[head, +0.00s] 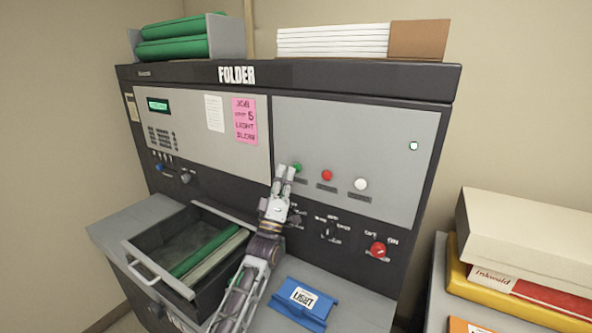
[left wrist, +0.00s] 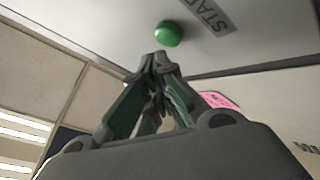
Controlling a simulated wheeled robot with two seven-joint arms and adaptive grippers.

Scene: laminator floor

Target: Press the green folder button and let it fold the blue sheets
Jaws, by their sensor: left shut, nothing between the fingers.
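The folder (head: 192,135) is a large dark machine with grey front panels and the word FOLDER on top. Its green button (head: 297,168) sits on the right panel, left of a red and a white button. My left gripper (head: 286,172) is shut and empty, with its fingertips just beside the green button. In the left wrist view the green button (left wrist: 168,33) is just beyond the fingertips (left wrist: 160,62); I cannot tell whether they touch. A blue folded piece (head: 305,303) with a LIGHT label lies on the grey ledge. My right gripper is not in view.
An open drawer (head: 145,270) with green rolls juts out at left. A red knob (head: 378,250) is at lower right of the machine. Boxes (head: 525,245) are stacked at the right. White sheets (head: 333,40) and green rolls (head: 173,38) lie on top.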

